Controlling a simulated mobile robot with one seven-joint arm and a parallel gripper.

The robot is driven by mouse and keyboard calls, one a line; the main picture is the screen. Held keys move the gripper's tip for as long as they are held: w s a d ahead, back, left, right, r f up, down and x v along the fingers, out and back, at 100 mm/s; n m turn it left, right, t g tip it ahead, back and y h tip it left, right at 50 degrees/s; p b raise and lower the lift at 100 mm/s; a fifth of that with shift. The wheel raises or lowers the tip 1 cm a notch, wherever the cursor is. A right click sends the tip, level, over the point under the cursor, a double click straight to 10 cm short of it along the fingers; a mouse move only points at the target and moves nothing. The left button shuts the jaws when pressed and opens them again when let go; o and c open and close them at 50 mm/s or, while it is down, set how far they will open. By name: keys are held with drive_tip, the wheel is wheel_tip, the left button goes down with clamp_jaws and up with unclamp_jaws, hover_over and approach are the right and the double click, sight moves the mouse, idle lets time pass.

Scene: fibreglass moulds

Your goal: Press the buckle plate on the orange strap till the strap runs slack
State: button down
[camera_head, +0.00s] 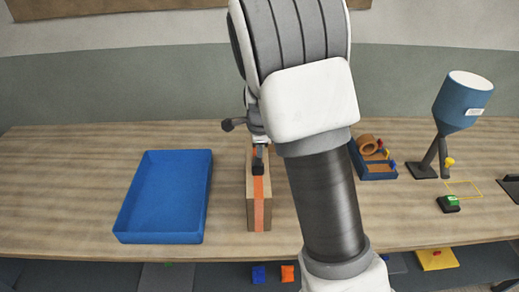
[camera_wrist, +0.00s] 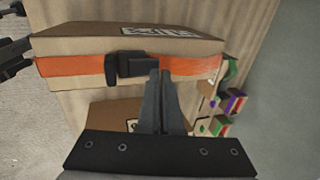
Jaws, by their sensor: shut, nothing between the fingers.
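A brown cardboard box (camera_head: 250,207) stands on the table with an orange strap (camera_head: 259,212) around it. The box (camera_wrist: 85,38) and the strap (camera_wrist: 75,66) show large in the wrist view. A dark buckle (camera_wrist: 130,68) sits on the strap; it also shows in the head view (camera_head: 258,166). My gripper (camera_wrist: 160,76) is shut and empty, its fingertips at the buckle's right edge in the wrist view. I cannot tell whether they touch it. In the head view my arm hides most of the gripper. The strap lies flat along the box face.
A blue tray (camera_head: 125,222) stands left of the box. Right of my arm are a blue organizer (camera_head: 378,172) with a tape roll, a blue funnel (camera_head: 460,108) on a stand and a small green-black item (camera_head: 448,204). Bare table lies between tray and box.

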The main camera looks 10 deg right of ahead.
drive_tip(key=shift+s+r, duration=0.1)
drive_tip(key=shift+s, duration=0.1)
drive_tip(key=shift+s+a+r+p, duration=0.15)
drive_tip(key=shift+s+r+p, duration=0.2)
drive_tip(key=shift+s, duration=0.2)
